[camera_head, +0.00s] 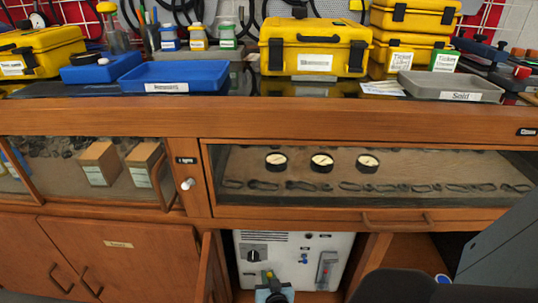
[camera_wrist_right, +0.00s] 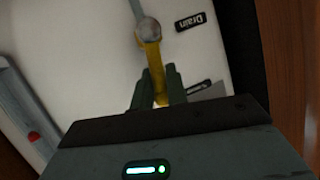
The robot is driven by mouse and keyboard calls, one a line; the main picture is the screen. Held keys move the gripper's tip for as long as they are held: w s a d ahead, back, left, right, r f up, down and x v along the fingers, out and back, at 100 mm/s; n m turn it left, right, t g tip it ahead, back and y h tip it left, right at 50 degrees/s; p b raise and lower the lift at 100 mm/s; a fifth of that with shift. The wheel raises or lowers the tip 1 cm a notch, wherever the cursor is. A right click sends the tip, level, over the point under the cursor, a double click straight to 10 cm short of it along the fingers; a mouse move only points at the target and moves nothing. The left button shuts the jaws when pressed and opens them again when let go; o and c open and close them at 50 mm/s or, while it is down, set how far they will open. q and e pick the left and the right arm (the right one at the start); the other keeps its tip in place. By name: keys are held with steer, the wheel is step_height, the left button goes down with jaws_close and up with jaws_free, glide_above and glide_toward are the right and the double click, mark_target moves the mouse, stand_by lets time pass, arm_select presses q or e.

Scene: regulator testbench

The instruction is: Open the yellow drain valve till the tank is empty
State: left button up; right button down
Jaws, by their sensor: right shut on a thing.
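The yellow drain valve handle (camera_wrist_right: 154,62) is on the white panel in the right wrist view, below a round metal pivot, beside a black "Drain" label (camera_wrist_right: 189,21). My right gripper (camera_wrist_right: 157,90) is shut on the handle's lower end, one finger on each side. In the head view, the right gripper (camera_head: 268,281) is at the bottom, in front of the white unit (camera_head: 300,244) under the bench; a bit of yellow shows just above it. A clear gauge tube (camera_head: 327,270) is on the unit's right side; its level cannot be read. My left gripper is not in view.
The white unit stands in an open bay below the wooden bench (camera_head: 120,118), with a wooden door (camera_head: 208,268) on its left. Above are a glass-fronted drawer with several gauges (camera_head: 322,162), blue trays (camera_head: 175,77) and yellow cases (camera_head: 314,45).

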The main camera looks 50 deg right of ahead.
steer(key=c, duration=1.4)
jaws_free()
steer(key=p+v, duration=0.3)
steer(key=v, duration=0.5)
steer(key=shift+p, duration=0.4)
